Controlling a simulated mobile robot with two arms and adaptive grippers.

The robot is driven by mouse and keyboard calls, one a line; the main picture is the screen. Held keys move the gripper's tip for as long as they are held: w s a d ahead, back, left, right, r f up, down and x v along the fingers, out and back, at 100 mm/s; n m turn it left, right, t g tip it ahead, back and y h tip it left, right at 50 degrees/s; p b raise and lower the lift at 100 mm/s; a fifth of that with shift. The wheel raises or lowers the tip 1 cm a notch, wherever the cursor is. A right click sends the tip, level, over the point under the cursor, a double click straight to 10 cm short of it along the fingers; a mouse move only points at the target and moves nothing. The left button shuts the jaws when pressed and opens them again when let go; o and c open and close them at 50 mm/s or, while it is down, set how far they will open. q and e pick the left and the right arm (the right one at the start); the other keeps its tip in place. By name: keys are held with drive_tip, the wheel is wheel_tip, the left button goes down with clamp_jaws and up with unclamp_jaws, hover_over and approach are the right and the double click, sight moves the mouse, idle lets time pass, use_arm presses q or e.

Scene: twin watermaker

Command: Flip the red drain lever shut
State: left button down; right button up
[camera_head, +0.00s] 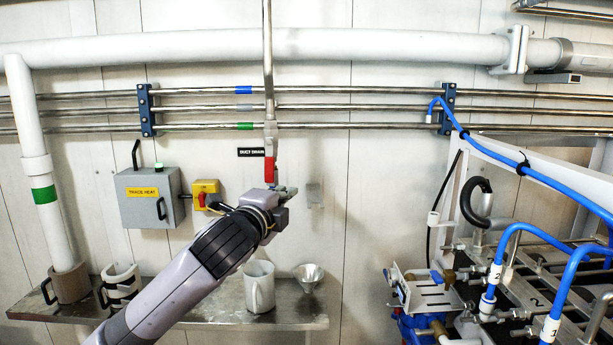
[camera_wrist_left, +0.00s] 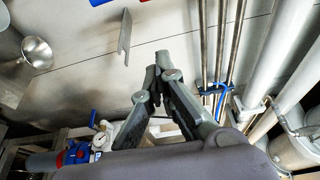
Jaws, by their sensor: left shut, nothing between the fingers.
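The red drain lever (camera_head: 270,168) hangs downward below the valve on the thin vertical pipe, beside the black "DUCT DRAIN" label (camera_head: 251,152). My left gripper (camera_head: 290,191) is just below and right of the lever's lower end in the head view; I cannot tell if they touch. In the left wrist view, my left gripper (camera_wrist_left: 158,66) has its fingertips together with nothing between them. A sliver of red at that view's top edge may be the lever, but too little shows to tell. My right gripper is not in view.
A small metal bracket (camera_head: 314,194) is on the wall right of the gripper. A yellow switch box (camera_head: 206,187) and grey trace heat box (camera_head: 147,199) are left. A white mug (camera_head: 260,287) and a funnel (camera_head: 308,277) stand on the metal shelf (camera_head: 215,313) below.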

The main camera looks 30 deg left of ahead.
sight(269, 160)
use_arm(q)
drive_tip(key=shift+s+r, duration=0.15)
drive_tip(key=shift+s, duration=0.05)
drive_tip(key=w+a+p, duration=0.4)
drive_tip(key=w+a, duration=0.1)
drive_tip(key=w, duration=0.2)
drive_tip(key=shift+w+a+p, duration=0.25)
drive_tip(key=shift+w+p, duration=0.15)
drive_tip(key=shift+w, duration=0.1)
idle(0.3)
